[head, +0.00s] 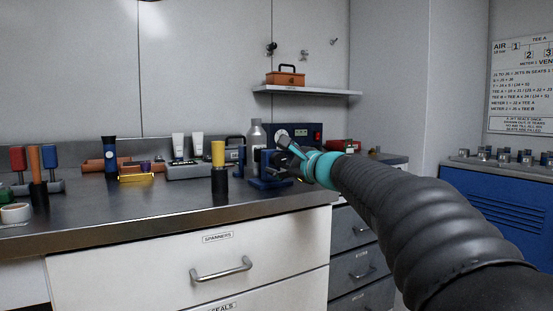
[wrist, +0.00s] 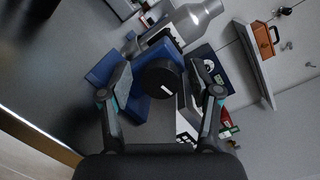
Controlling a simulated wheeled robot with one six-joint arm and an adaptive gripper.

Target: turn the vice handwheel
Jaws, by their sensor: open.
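The blue vice (head: 266,183) stands on the steel bench near its right front corner, partly covered by my gripper (head: 296,160). In the wrist view the vice's blue body (wrist: 105,68) lies behind a round black handwheel (wrist: 162,78) with a small white mark on its rim. My gripper (wrist: 160,92) is open, with one finger to each side of the handwheel in that view. I cannot tell whether either finger touches it. The handwheel is not clear in the head view.
A grey bottle (head: 256,135) stands just behind the vice, and a yellow-topped black cylinder (head: 218,170) stands to its left. A dark blue box with a red switch (head: 306,134) is behind my gripper. A shelf (head: 305,92) holds an orange toolbox (head: 286,78).

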